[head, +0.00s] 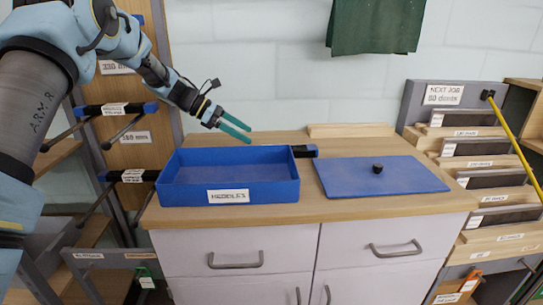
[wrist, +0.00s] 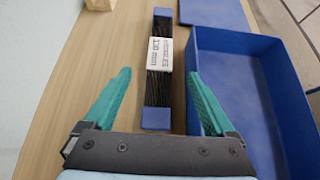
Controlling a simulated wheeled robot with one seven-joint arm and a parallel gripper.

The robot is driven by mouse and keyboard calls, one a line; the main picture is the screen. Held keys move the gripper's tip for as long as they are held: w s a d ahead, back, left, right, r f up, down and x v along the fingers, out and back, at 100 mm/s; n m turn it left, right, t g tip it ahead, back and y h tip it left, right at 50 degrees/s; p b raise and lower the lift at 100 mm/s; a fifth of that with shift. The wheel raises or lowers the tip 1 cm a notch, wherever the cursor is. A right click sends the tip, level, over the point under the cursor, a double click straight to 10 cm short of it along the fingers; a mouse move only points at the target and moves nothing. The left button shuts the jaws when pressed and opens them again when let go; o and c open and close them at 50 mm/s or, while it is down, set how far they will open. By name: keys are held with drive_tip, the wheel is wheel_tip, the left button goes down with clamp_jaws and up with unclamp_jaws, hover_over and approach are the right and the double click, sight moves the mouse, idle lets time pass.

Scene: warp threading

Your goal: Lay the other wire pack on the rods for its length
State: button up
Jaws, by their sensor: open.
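A wire pack (wrist: 159,70) of dark wires with blue ends and a white label lies on the wooden cabinet top, beside the blue tray. The label seems to read 330 mm, but is hard to make out. Rods (head: 122,132) jut from the left rack, with blue-ended packs at two levels (head: 118,109) (head: 131,176).
The blue tray (head: 240,192) stands open on the cabinet top (head: 360,207), with a blue lid (head: 385,180) to its right. A wooden block (head: 350,130) lies at the back by the wall. Rack size labels (head: 136,138) are small. A stepped shelf (head: 480,165) stands at right.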

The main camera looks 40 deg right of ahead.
drive_tip(key=p+x, duration=0.1)
drive_tip(key=x, duration=0.4)
drive_tip(key=shift+s+d+f, duration=0.2)
drive_tip(key=p+x, duration=0.2)
drive_tip(key=x, duration=0.3)
drive_tip(key=shift+s+d+r, duration=0.1)
drive_tip(key=shift+r, duration=0.05)
clamp_jaws()
idle(0.4)
